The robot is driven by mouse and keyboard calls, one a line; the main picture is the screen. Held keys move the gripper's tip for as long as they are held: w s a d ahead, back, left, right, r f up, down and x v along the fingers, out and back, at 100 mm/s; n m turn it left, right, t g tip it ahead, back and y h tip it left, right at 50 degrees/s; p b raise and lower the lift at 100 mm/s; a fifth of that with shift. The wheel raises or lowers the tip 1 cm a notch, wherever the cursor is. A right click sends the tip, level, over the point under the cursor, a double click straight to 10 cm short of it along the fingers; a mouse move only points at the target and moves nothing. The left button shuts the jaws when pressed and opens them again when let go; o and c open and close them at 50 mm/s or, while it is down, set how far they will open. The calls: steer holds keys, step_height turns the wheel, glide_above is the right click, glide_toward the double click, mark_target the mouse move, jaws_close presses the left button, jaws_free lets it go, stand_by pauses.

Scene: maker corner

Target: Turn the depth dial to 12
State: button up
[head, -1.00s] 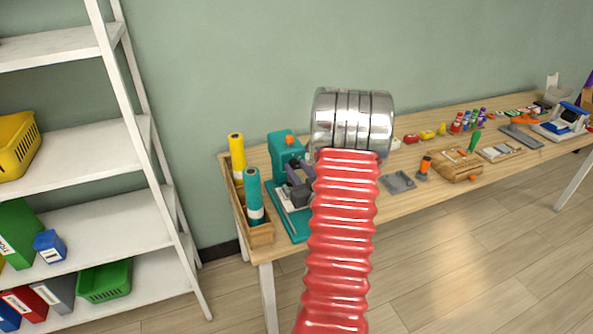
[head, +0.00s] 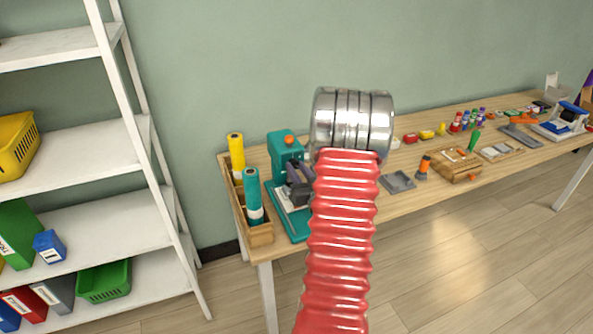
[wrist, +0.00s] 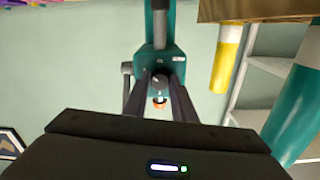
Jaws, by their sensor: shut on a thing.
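The teal drill press (head: 284,150) stands at the left end of the workbench, with an orange knob on top. In the wrist view the press (wrist: 172,62) appears upside down. A dark round dial (wrist: 160,82) on its face sits between my two fingertips. My gripper (wrist: 160,86) is shut on this dial. A small pale label (wrist: 178,58) is beside it, too small to read. In the head view my gripper (head: 298,183) is at the front of the press, partly hidden by my red arm, and the dial cannot be made out.
A wooden tray (head: 262,238) with a yellow roll (head: 237,155) and a teal roll (head: 253,195) stands close left of the press. A white shelf (head: 105,135) stands at left.

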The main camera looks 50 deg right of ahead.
steer(key=m, duration=0.5)
steer(key=shift+w+a, duration=0.1)
steer(key=shift+w, duration=0.1)
steer(key=m, duration=0.5)
stand_by(0.5)
steer(key=o, duration=1)
steer(key=shift+o, duration=0.2)
steer(key=shift+s, duration=0.15)
steer(key=v, duration=1.3)
steer(key=shift+s+a, duration=0.15)
steer(key=shift+s, duration=0.1)
steer(key=shift+f, duration=0.1)
